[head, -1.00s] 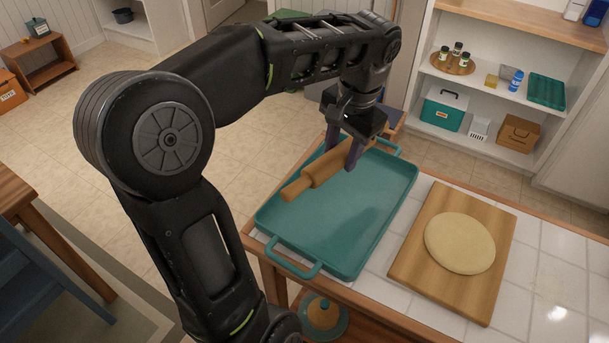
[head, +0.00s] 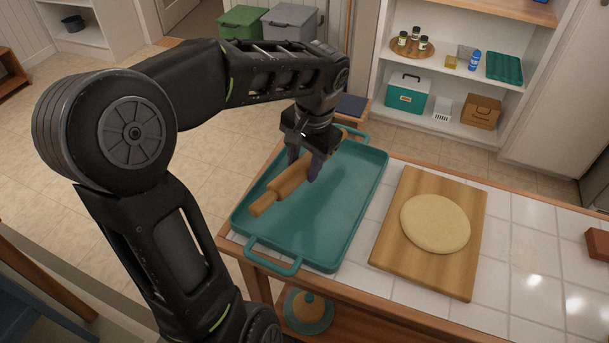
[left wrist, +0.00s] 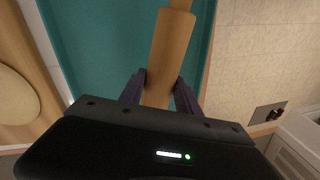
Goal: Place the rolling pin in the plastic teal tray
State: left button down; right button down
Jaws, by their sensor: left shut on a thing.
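The wooden rolling pin (head: 285,184) is in my left gripper (head: 305,168), whose two dark fingers are shut on its barrel. In the head view it lies over the teal tray (head: 330,222), within its rim, slanting from lower left to upper right. I cannot tell whether it touches the tray floor. In the left wrist view the rolling pin (left wrist: 168,50) runs upward between the fingers (left wrist: 160,92), with the teal tray (left wrist: 110,45) behind it. My right gripper is not in view.
A wooden board (head: 412,262) with flat round dough (head: 435,222) lies right of the tray on the tiled table (head: 515,260). A reddish block (head: 598,244) is at the right edge. Shelves (head: 460,112) with boxes and jars stand behind. Tiles between board and block are clear.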

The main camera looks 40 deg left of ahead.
aim_at(304, 177)
pick_arm(q)
jog(key=shift+f, duration=1.9)
jog(key=shift+f, duration=0.2)
jog(key=c, duration=0.9)
grip_release()
jog(key=shift+o, duration=0.2)
jog(key=shift+d+r, duration=0.1)
jog(key=r, duration=0.4)
jog(key=d+r, duration=0.1)
jog(key=r, duration=0.7)
jog(key=shift+d, duration=0.4)
